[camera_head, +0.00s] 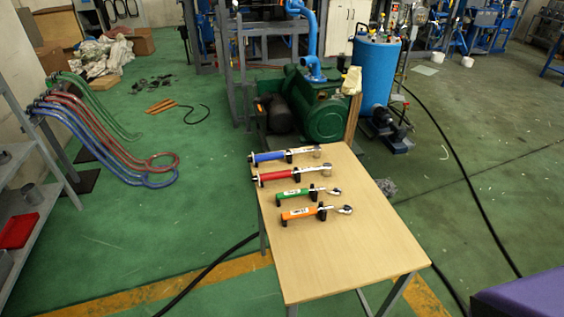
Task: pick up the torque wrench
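Several torque wrenches lie side by side in small black holders on a wooden table (353,255). The blue-handled wrench (270,156) is farthest back, then the red-handled wrench (279,174). The green-handled wrench (292,193) and the orange-handled wrench (298,213) are nearer and look shorter. Their handles point left and their heads point right. Which one the task means cannot be told from the view. Neither of my grippers shows in the head view.
The table's near and right parts are bare. Behind it stand a green pump (322,108) and a blue tank (376,72). Black hoses cross the floor on both sides. A shelf with a red tray (18,230) is at left. A purple surface (525,295) fills the lower right corner.

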